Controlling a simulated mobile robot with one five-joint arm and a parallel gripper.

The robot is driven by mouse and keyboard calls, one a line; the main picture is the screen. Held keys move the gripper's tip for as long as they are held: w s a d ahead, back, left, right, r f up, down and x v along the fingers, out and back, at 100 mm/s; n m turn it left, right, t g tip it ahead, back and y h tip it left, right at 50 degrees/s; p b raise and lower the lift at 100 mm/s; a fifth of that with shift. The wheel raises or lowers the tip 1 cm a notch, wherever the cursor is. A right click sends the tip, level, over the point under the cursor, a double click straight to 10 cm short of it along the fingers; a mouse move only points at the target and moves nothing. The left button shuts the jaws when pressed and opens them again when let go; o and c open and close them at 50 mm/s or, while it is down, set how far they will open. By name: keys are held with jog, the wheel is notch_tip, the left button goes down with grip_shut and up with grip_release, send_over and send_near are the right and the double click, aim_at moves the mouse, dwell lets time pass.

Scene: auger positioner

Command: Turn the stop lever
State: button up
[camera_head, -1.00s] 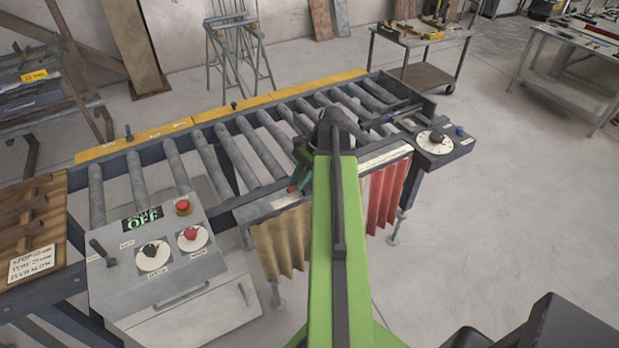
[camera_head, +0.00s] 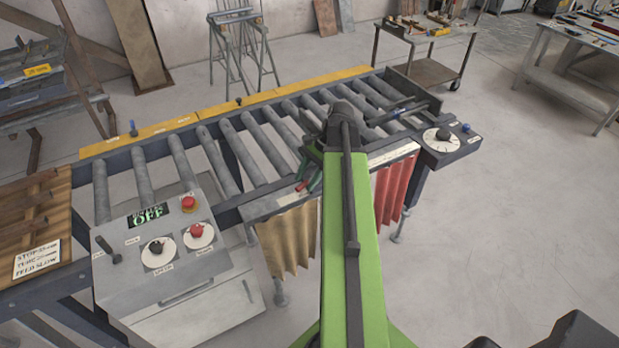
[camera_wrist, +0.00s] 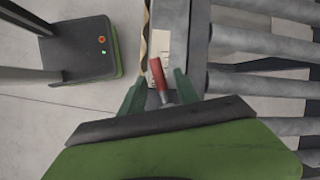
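A small lever with a red handle (camera_wrist: 159,79) stands on the rail at the conveyor's near edge. It also shows in the head view (camera_head: 302,187). My gripper (camera_wrist: 160,90) is at it, with its green fingers on either side of the handle. Gaps seem to show between the fingers and the handle, so it looks open. In the head view my gripper (camera_head: 307,177) is partly hidden behind my arm. Whether a finger touches the lever cannot be told.
A roller conveyor (camera_head: 223,160) runs across the view. A control panel (camera_head: 125,285) with a dark lever (camera_head: 106,249), two knobs and a red button (camera_head: 188,203) stands left. A dial box (camera_head: 450,146) is at the right end. Floor (camera_head: 500,240) to the right is clear.

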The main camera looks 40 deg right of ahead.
jog(key=p+v, duration=1.5)
jog(key=v, duration=0.2)
jog(key=shift+r+p, duration=0.2)
jog(key=shift+p, duration=0.15)
